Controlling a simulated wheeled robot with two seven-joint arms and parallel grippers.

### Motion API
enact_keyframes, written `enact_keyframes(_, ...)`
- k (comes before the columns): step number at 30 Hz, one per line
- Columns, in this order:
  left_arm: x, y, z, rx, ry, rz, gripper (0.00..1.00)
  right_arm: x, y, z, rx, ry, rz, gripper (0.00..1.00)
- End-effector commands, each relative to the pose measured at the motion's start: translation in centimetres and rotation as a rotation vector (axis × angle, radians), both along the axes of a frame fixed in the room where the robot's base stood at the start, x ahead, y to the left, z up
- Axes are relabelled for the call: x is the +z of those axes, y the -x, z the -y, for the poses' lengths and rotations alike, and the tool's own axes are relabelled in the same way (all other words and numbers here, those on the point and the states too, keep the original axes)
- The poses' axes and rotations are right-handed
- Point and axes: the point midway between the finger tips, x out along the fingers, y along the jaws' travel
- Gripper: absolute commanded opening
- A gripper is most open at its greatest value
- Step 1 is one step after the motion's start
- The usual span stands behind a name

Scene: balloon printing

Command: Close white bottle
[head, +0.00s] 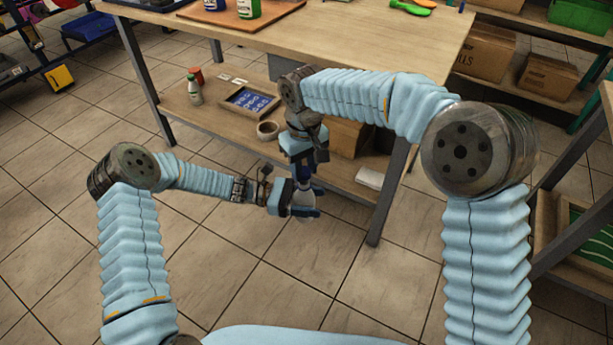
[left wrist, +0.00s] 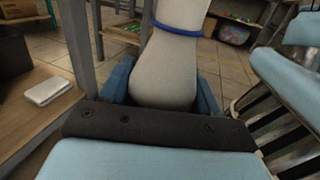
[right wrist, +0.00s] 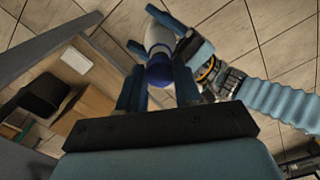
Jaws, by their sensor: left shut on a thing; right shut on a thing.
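The white bottle (left wrist: 168,68) fills the middle of the left wrist view, with a blue ring (left wrist: 180,29) around its narrower part. My left gripper (head: 304,211) is shut on the bottle's body, with one blue finger on each side. My right gripper (right wrist: 159,90) is above it, pointing down, shut on the blue cap (right wrist: 160,71). In the right wrist view the cap lines up with the white bottle (right wrist: 158,36) beyond it. Whether the cap is seated on the neck cannot be told. In the head view the grippers hide most of both.
A wooden table (head: 400,38) with a lower shelf (head: 225,132) stands just behind the grippers. A table leg (head: 392,190) is to the right.

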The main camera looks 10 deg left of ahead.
Motion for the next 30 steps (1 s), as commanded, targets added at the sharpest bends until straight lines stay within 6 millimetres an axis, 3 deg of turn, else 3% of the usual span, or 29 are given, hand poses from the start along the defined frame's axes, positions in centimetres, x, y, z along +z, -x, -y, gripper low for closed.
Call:
enact_keyframes(16,0.0,0.0,0.0,0.000,0.001,0.000,0.07,-1.8,0.0,0.0,0.000,0.001,-0.001,0.06)
enact_keyframes(30,0.0,0.0,0.0,0.000,0.001,0.000,0.07,-1.8,0.0,0.0,0.000,0.001,-0.001,0.06)
